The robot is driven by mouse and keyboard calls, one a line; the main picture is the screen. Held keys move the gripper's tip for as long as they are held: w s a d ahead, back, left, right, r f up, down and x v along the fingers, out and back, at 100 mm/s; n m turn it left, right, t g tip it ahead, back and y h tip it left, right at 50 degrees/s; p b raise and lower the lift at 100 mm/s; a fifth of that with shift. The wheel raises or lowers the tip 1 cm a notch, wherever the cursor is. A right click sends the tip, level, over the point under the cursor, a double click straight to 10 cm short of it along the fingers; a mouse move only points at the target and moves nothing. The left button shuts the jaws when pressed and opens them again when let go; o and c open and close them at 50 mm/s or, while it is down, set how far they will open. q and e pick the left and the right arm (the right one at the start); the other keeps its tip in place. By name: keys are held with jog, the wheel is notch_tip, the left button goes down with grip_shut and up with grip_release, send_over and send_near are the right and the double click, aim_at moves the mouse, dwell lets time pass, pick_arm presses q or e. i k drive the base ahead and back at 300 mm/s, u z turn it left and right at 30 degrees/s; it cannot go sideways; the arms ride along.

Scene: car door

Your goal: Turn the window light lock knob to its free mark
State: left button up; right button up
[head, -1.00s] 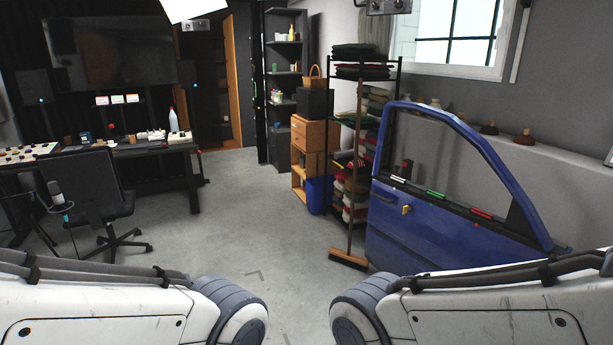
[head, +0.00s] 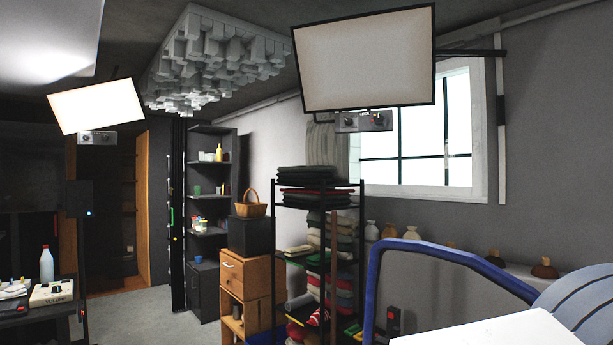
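The window light (head: 364,57) is a large rectangular panel with a black frame, high in front of the window. A grey control box (head: 363,121) hangs just under it. Small dark knobs show on its face; the marks and the knob setting are too small to read. Neither gripper is in view. A white and grey part of my own arm shows at the lower right, well below the light.
A second light panel (head: 97,105) with its own box (head: 97,138) hangs at the left. A blue car door frame (head: 440,250) stands at the lower right. A rack of folded cloths (head: 318,180) stands below the window light. Some grey floor (head: 150,320) is clear.

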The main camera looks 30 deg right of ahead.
aim_at(378, 119)
jog(key=z, duration=0.35)
jog(key=i, duration=1.95)
jog(key=z, duration=0.55)
